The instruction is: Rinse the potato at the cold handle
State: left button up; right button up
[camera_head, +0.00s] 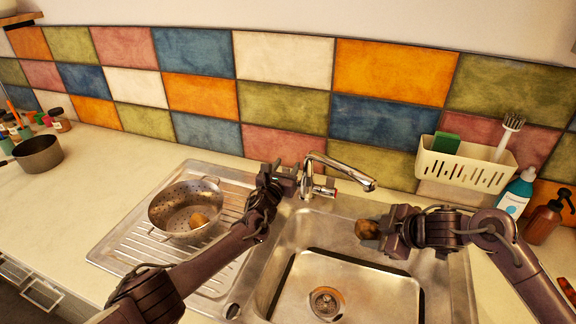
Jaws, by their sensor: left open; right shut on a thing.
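A brown potato (368,229) is held at the tip of my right gripper (378,231), which is shut on it over the right part of the sink basin (290,262). The chrome tap (340,169) stands behind the basin, its spout reaching right, with its end above and close to the potato. A handle with a red mark (328,190) shows on the tap's right side. My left gripper (291,181) is open at the tap's left side and hides that side, so I cannot tell whether it touches a handle there. No running water is visible.
A metal colander (166,224) with another potato (199,220) in it stands on the drainboard (118,243) at the left. A white caddy (462,168), a blue bottle (516,194) and a brown bottle (545,219) stand behind my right arm. A pot (39,155) is far left.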

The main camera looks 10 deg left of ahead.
pick_arm(q)
jog(key=shift+w+d, duration=0.25)
jog(key=shift+w, duration=0.4)
jog(key=shift+c, duration=0.3)
jog(key=c, duration=0.9)
jog(key=shift+s+t, duration=0.15)
jog(key=shift+t, duration=0.15)
jog(key=shift+s+a+r+t+h, duration=0.1)
jog(key=shift+a+r+t+h, duration=0.1)
jog(key=shift+t+h, duration=0.15)
jog(key=shift+s+t, duration=0.15)
jog(key=shift+t, duration=0.2)
jog(key=shift+s, duration=0.1)
